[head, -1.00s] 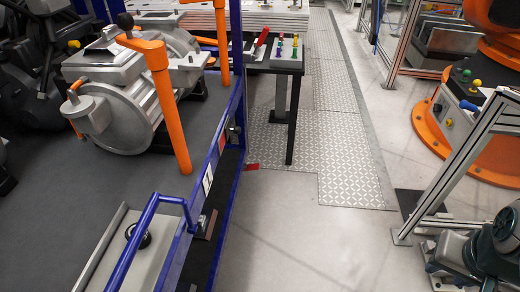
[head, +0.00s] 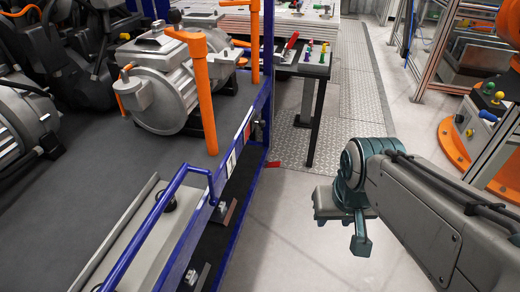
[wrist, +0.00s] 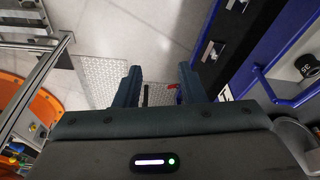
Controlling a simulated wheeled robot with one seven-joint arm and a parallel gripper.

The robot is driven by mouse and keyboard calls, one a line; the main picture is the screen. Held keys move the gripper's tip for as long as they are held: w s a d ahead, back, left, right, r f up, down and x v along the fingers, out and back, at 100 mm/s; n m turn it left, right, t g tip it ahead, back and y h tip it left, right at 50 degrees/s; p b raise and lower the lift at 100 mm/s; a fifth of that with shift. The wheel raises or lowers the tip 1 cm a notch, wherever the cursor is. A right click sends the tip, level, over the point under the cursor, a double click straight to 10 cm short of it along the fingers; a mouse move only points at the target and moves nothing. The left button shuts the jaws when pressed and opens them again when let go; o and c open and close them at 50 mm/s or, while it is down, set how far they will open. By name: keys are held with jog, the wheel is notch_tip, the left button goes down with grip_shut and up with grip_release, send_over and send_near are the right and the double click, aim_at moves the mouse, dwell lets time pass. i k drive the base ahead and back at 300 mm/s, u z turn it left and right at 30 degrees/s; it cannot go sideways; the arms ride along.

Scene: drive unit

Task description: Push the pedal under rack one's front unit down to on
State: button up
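A rack with a blue frame (head: 250,135) stands at the left in the head view, with a white number plate (head: 231,162) on its side. Low along that side, a brownish pedal-like plate (head: 223,213) sticks out, and a second small fitting (head: 190,281) sits nearer. Similar dark fittings with metal pieces (wrist: 212,50) show along the rack in the wrist view. Which is the front unit's pedal, and its on or off position, I cannot tell. My gripper (head: 343,222) is over the floor right of the rack, apart from it. Its fingers (wrist: 160,88) are spread and empty.
A blue bar handle (head: 150,225) juts from the rack. An orange-posted grey drive unit (head: 165,95) sits on it. A red piece (head: 272,164) lies low by the rack's far end. A dark table (head: 305,68) stands beyond. Floor between is clear.

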aim_at(275, 164)
jog(key=z, duration=0.35)
jog(key=i, duration=2.85)
jog(key=u, duration=0.5)
